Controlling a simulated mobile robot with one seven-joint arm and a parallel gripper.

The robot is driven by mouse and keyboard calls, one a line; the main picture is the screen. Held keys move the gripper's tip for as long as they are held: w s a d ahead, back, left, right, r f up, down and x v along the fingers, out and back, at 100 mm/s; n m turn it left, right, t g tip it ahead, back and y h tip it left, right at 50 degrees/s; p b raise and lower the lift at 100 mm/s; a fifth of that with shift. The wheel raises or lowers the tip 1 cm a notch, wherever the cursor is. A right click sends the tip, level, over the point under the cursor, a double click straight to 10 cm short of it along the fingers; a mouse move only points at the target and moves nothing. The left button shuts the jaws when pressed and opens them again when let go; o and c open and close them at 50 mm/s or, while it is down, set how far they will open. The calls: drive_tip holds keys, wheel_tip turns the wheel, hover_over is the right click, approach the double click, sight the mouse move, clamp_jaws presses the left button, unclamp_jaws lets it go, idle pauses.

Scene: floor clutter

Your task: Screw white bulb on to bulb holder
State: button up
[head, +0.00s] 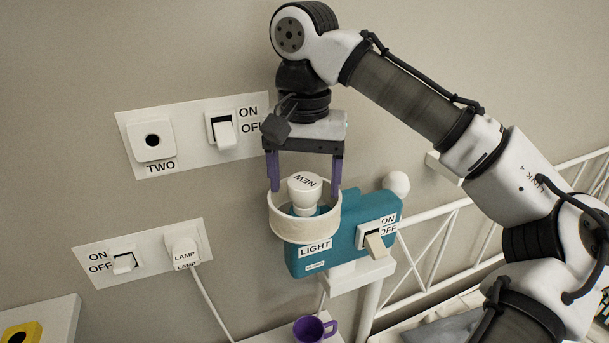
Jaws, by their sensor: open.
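The white bulb (303,188), marked NEW on its top, stands upright inside a cream ring-shaped shade (304,229). The shade sits on the front of a teal lamp base (349,215) labelled LIGHT, with an ON/OFF switch (376,241). The bulb holder is hidden by the shade, so I cannot tell how the bulb is seated. My gripper (305,187) points down over the bulb. Its two purple fingers are apart, one on each side of the bulb, with visible gaps. The gripper is open and holds nothing.
A wall plate (185,157) with a TWO socket and switch is behind left. A lower plate (108,267) holds a LAMP plug (183,252) with a cord. A purple cup (310,329) stands below the lamp. White railings (436,262) are at right.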

sight(305, 181)
drive_tip(key=shift+r, duration=0.1)
wheel_tip(305, 181, up, 12)
drive_tip(key=p, duration=0.2)
idle(0.3)
drive_tip(key=shift+f, duration=0.2)
idle(0.5)
